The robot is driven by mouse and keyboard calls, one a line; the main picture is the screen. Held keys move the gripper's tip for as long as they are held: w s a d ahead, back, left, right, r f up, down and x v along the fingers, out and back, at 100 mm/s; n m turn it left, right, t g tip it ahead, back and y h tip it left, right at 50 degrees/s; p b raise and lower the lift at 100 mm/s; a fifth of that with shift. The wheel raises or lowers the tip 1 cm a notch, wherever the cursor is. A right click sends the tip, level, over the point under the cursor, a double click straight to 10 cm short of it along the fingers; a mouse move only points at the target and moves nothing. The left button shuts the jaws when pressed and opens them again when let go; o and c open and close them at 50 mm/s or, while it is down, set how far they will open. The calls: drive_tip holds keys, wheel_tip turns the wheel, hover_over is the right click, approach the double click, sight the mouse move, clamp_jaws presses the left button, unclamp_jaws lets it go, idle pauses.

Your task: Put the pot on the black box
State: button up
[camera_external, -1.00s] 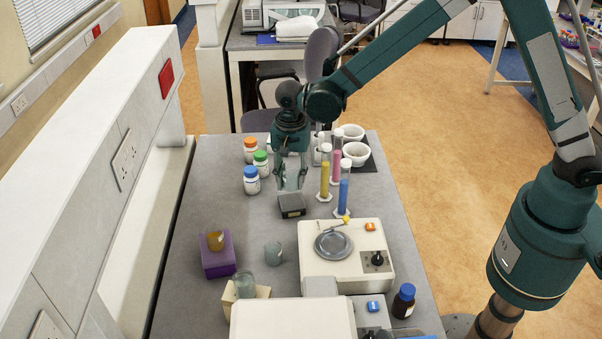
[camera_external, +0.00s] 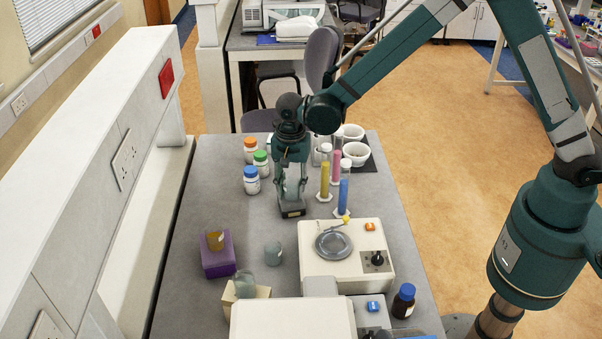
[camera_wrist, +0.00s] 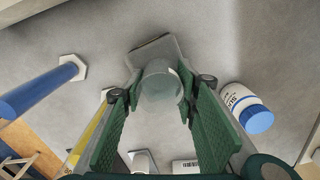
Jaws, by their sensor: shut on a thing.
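The pot, a small clear glass cylinder (camera_wrist: 160,84), is between the two green fingers of my gripper (camera_wrist: 158,98) in the wrist view. My gripper (camera_external: 291,196) is shut on it, and the pot (camera_external: 291,188) shows faintly between the fingers in the external view. The black box (camera_external: 292,212) is a low dark block on the table, right under the fingertips. In the wrist view the box (camera_wrist: 150,48) shows past the pot, which covers part of it. I cannot tell whether the pot touches the box top.
Coloured cylinders (camera_external: 325,181) stand close on the right. White bottles with coloured caps (camera_external: 251,181) stand on the left. A white hotplate (camera_external: 309,261) is in front, with a glass beaker (camera_external: 273,253) and a purple block (camera_external: 217,262) to its left.

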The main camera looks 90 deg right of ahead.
drive_tip(key=shift+f, duration=0.15)
drive_tip(key=o, duration=0.9)
drive_tip(key=shift+r, duration=0.25)
drive_tip(key=shift+r, duration=6)
